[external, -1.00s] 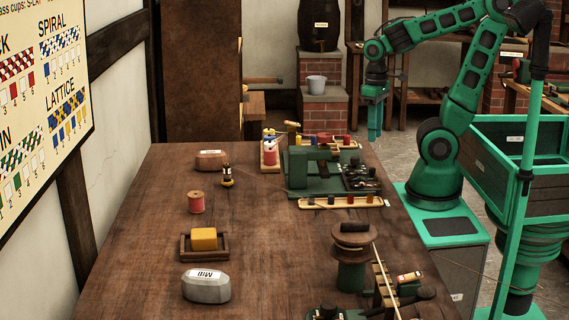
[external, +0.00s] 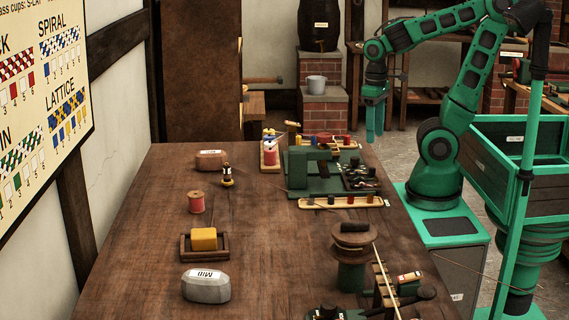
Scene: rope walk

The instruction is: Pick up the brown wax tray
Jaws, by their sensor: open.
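The brown wax tray (external: 224,254) lies on the left part of the wooden table. It is a shallow rectangular tray with a yellow block of wax (external: 204,239) in it. My gripper (external: 374,134) hangs with its green fingers pointing down, beyond the far right end of the table, in front of the brick pillar. It is open, empty and well away from the tray.
A grey weight marked MID (external: 206,286) stands just in front of the tray, and a red thread spool (external: 196,203) just behind it. A brown weight (external: 211,160) and a small dark figure (external: 227,175) stand further back. A green machine (external: 318,170) and a dark spool stand (external: 352,270) occupy the right side.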

